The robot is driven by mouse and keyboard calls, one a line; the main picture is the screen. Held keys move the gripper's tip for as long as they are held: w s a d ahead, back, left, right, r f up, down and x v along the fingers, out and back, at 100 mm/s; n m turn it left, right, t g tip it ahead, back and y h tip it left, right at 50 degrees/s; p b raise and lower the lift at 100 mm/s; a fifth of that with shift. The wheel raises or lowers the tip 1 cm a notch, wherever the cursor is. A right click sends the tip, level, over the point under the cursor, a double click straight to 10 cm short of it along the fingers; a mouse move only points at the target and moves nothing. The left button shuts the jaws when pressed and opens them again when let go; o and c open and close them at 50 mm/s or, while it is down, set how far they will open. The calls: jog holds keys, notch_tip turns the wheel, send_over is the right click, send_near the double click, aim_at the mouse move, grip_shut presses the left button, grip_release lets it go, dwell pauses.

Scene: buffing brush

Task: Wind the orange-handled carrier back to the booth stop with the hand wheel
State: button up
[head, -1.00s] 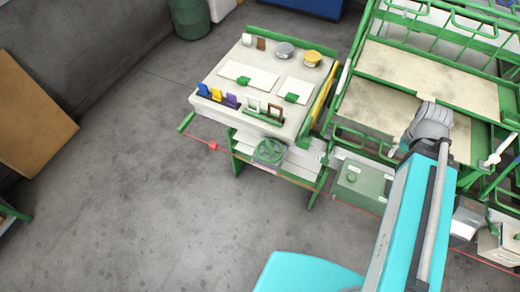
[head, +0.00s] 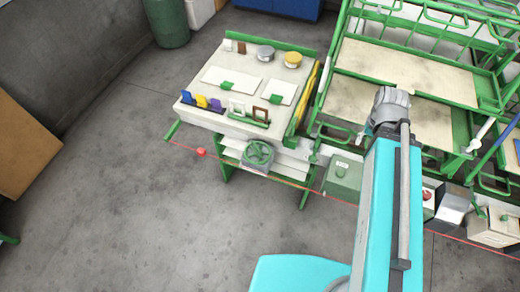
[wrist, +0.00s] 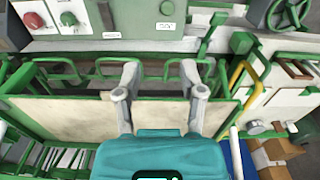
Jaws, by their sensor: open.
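A green hand wheel (head: 258,153) is mounted on the front of a white-topped bench (head: 196,113). Part of the wheel also shows at the top right of the wrist view (wrist: 288,12). I cannot make out an orange-handled carrier in either view. My gripper (wrist: 160,72) is open and empty in the wrist view, its two grey fingers apart over a beige panel of the green rack. It is well away from the wheel. In the head view my arm reaches over the rack, right of the bench, and the fingers cannot be made out.
A green-framed rack with beige shelves (head: 385,72) stands right of the bench. A green box (head: 343,175) sits right of the wheel. A thin red line with a red piece (head: 201,152) runs along the front. The grey floor at left (head: 110,200) is clear.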

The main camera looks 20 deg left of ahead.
jog(key=w+a+f+n+b, duration=0.25)
jog(key=a+f+b, duration=0.25)
jog(key=a, duration=0.5)
jog(key=w+a+f+n+b, duration=0.2)
jog(key=w+a+f+b, duration=0.25)
jog(key=a, duration=0.45)
jog(key=n+b, duration=0.5)
jog(key=b, duration=0.2)
send_over(257, 148)
notch_tip(257, 148, down, 7)
jog(key=shift+f+m, duration=0.25)
notch_tip(257, 148, down, 13)
jog(key=b, duration=1.3)
jog(key=shift+f+b, duration=0.2)
jog(key=shift+b, duration=0.1)
grip_shut()
jog(key=shift+d, duration=0.35)
jog(key=shift+a, duration=0.15)
